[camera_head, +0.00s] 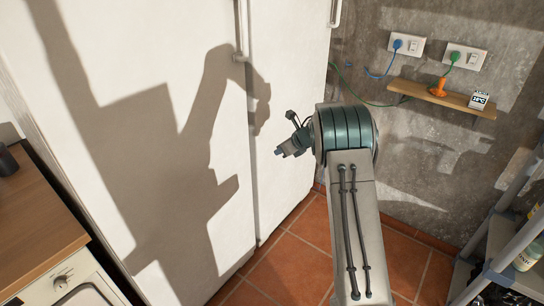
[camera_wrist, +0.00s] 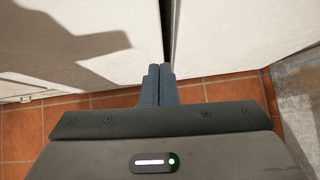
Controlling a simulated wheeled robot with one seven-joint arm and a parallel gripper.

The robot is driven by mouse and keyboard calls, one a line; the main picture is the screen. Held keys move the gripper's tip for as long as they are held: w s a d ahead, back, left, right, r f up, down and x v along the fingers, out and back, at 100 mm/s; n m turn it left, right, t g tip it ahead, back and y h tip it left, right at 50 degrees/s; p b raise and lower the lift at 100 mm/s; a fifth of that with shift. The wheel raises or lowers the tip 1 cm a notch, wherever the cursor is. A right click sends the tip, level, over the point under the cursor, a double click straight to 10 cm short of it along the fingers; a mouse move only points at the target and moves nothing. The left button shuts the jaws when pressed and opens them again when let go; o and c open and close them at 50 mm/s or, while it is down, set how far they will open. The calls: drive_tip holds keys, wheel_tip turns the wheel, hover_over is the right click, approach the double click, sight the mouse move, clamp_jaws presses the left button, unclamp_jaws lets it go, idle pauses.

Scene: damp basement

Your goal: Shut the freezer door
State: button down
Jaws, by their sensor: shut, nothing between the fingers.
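A tall white appliance with two side-by-side doors fills the left and middle of the head view. Its left door (camera_head: 150,120) has a vertical handle (camera_head: 241,35) near the seam, and its right door (camera_head: 290,80) has a handle at its far right edge. Which door is the freezer's I cannot tell. In the wrist view a narrow dark gap runs between the left panel (camera_wrist: 90,40) and the right panel (camera_wrist: 220,40). My gripper (camera_head: 279,152) is shut and empty in front of the right door near the seam; its fingers (camera_wrist: 158,72) point at the gap. Contact is unclear.
A wooden counter (camera_head: 35,220) above a white appliance stands at the left. A small wall shelf (camera_head: 440,98) with an orange item, sockets with cables, and a grey shelving unit (camera_head: 510,240) are at the right. Red tiled floor (camera_head: 300,260) is clear below the doors.

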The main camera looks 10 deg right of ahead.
drive_tip(key=v, duration=0.2)
drive_tip(key=shift+s+d+r, duration=0.15)
drive_tip(key=shift+d+r, duration=0.05)
